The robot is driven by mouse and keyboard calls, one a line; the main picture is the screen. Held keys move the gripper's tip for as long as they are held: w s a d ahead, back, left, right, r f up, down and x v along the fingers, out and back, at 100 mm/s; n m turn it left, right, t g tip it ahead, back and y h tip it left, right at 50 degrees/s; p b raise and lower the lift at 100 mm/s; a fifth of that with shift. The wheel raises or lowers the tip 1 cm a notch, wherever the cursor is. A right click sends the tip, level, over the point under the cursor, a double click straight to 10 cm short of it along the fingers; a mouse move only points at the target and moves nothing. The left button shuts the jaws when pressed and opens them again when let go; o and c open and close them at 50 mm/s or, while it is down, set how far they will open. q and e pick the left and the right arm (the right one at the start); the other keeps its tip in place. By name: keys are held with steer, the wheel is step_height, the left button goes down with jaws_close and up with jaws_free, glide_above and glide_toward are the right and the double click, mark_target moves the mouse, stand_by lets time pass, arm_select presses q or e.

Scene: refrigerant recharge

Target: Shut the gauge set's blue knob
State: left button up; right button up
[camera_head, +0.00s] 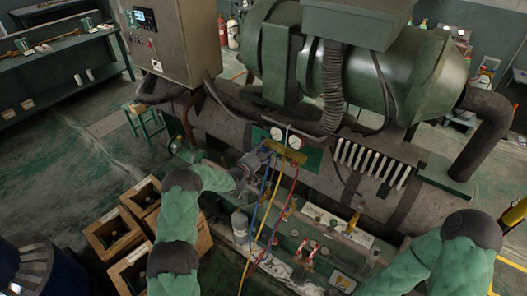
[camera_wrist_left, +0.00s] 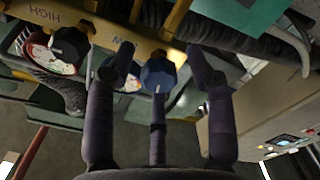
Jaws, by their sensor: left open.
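The gauge set (camera_head: 286,151) is a brass bar with two white round gauges, fixed to the front of the big machine; coloured hoses hang from it. In the left wrist view its yellow-brass body (camera_wrist_left: 110,32) bears the word HIGH. The blue knob (camera_wrist_left: 158,75) sticks out from the body there. My left gripper (camera_head: 262,155) is at the gauge set's left end. In the wrist view its open fingers (camera_wrist_left: 160,72) stand on both sides of the blue knob, with gaps visible; a third finger is below it. My right gripper is out of view.
A dark knob (camera_wrist_left: 68,45) sits beside the blue one, near a gauge (camera_wrist_left: 58,62). Blue, yellow and red hoses (camera_head: 270,210) hang close to my left gripper. A grey control cabinet (camera_head: 175,40) stands left; wooden crates (camera_head: 113,233) sit on the floor.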

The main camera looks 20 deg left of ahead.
arm_select(q)
steer(key=shift+c, duration=0.3)
jaws_close()
steer(key=shift+f+m+b, duration=0.15)
steer(key=shift+m+b, duration=0.35)
steer(key=shift+b, duration=0.45)
steer(key=m+b, duration=0.7)
steer(key=b, duration=0.4)
steer(key=shift+f+m, duration=0.1)
steer(key=shift+m, duration=0.2)
steer(key=m+b, duration=0.8)
steer(key=b, duration=0.2)
steer(key=shift+m, duration=0.4)
steer(key=shift+r+m+b, duration=0.25)
steer(key=shift+m+b, duration=1.35)
steer(key=shift+b, duration=0.1)
